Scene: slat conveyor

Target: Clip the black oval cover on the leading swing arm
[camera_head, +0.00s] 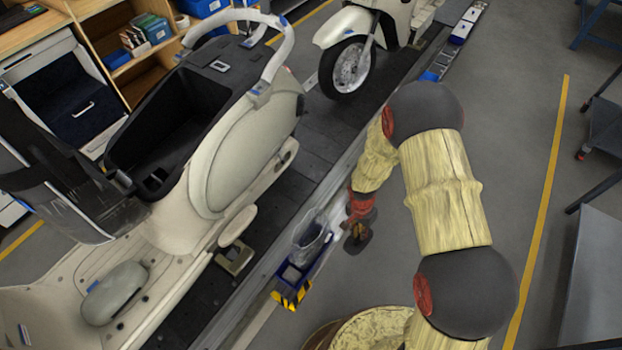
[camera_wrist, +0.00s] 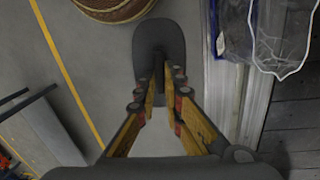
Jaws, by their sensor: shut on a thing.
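The black oval cover (camera_wrist: 158,38) is held between the fingers of my gripper (camera_wrist: 160,80) in the wrist view, with its wide rounded end pointing away from the jaws. In the head view the cover (camera_head: 357,243) hangs below my gripper (camera_head: 358,228), over the grey floor beside the conveyor edge. A cream scooter stands at the back with its front wheel (camera_head: 347,68) and front fork showing; I cannot make out the swing arm clearly there. The cover is apart from both scooters.
A nearer cream scooter body (camera_head: 250,160) with an open black bin fills the left. A blue tray (camera_head: 321,262) with a clear plastic bag (camera_head: 311,236) sits at the conveyor edge, by a yellow-black striped block (camera_head: 291,296). A woven basket (camera_wrist: 115,10) stands near.

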